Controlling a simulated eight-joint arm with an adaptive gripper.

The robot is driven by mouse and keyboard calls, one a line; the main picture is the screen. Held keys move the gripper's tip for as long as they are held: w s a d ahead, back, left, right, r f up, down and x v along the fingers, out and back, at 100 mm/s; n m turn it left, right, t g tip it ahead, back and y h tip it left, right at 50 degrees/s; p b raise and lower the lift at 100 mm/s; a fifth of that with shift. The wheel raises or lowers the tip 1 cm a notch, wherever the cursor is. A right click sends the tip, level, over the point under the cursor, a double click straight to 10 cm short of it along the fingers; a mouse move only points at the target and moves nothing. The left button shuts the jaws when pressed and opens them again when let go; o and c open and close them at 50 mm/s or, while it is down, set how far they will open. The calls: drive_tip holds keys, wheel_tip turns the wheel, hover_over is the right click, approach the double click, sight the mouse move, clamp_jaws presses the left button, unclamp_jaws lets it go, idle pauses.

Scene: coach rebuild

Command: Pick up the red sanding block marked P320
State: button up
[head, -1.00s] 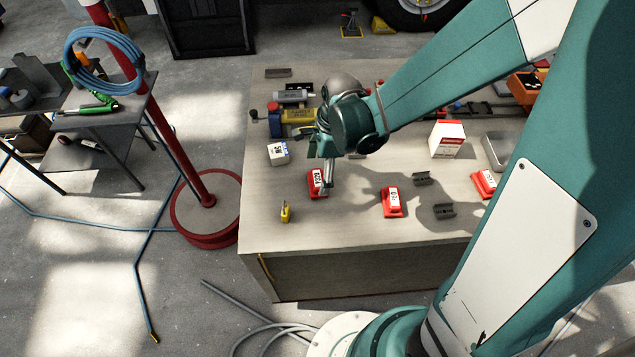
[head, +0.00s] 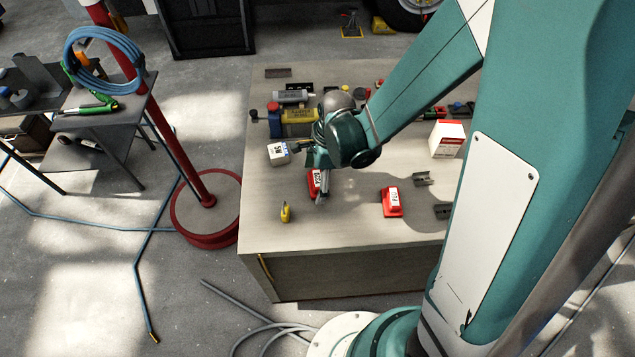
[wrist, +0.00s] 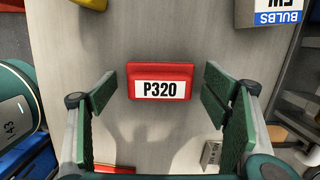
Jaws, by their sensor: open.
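The red sanding block marked P320 (wrist: 160,81) lies on the workbench with its white label up. In the wrist view it is centred between my gripper's spread fingers, with a gap on both sides. My gripper (wrist: 161,98) is open and empty. In the head view my gripper (head: 319,180) is over the left red block (head: 312,186) and partly hides it. The exact height of the fingers above the bench cannot be told.
Another red block (head: 392,202) lies to the right on the workbench (head: 350,228). A white-and-blue bulbs box (head: 278,154) stands close by at the upper left. A small yellow item (head: 285,212) lies at the front left. A red-and-white box (head: 447,139) stands farther right.

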sight(317, 178)
idle(0.3)
drive_tip(key=c, duration=1)
drive_tip(key=shift+c, duration=0.2)
drive_tip(key=shift+r, duration=0.2)
drive_tip(key=shift+r, duration=4.8)
